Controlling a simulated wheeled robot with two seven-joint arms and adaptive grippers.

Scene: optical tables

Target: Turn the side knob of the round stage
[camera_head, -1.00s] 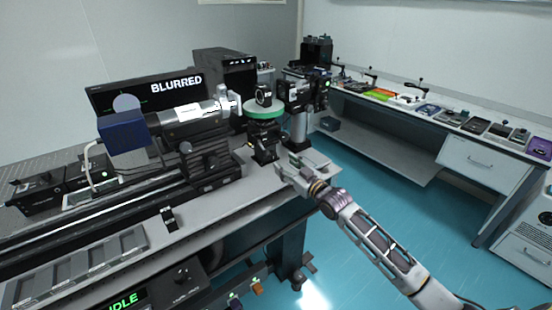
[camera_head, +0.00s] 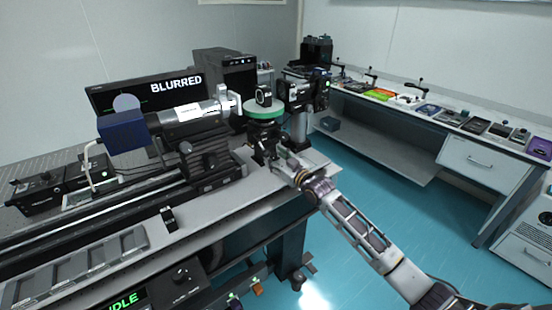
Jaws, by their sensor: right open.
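The round stage (camera_head: 264,112) has a green disc-shaped top on a black mount, and stands near the right end of the optical table. A small black ring-shaped holder (camera_head: 264,96) stands upright on it. The side knob is too small to make out and may be hidden by my gripper. My right gripper (camera_head: 273,161) is open at the foot of the stage's black mount, low and on its near side. Whether it touches the mount cannot be told. My left gripper is out of view.
A blue-ended barrel instrument (camera_head: 125,132) lies along the rail left of the stage. A monitor (camera_head: 140,95) behind reads "BLURRED". A black device on a post (camera_head: 300,95) stands close right of the stage. A side bench (camera_head: 440,115) holds several items.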

